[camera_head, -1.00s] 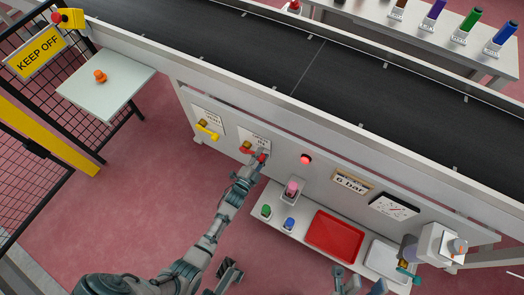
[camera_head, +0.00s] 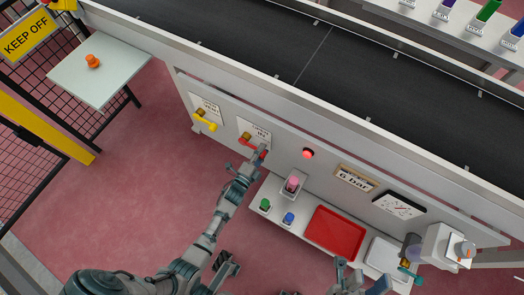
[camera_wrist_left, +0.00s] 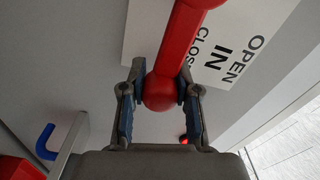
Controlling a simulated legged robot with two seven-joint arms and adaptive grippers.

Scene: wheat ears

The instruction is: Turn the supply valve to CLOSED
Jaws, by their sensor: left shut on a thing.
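The valve's red lever (camera_head: 262,155) sits on the panel in front of a white label plate (camera_head: 254,131). Its brass-coloured body is just left of the lever. In the left wrist view the red lever (camera_wrist_left: 182,45) runs up and right from its ball end. The label (camera_wrist_left: 238,50) there shows "OPEN", "IN" and part of "CLOS...". My left gripper (camera_wrist_left: 161,98) has its blue-padded fingers on both sides of the ball end, shut on it. In the head view my left gripper (camera_head: 253,160) covers part of the lever. My right gripper (camera_head: 345,278) is at the bottom edge, its fingers unclear.
A yellow-handled valve (camera_head: 205,122) is left of the red one. A lit red lamp (camera_head: 307,153) is to its right. A shelf below holds green and blue buttons and a red tray (camera_head: 336,232). A conveyor (camera_head: 310,60) runs behind the panel.

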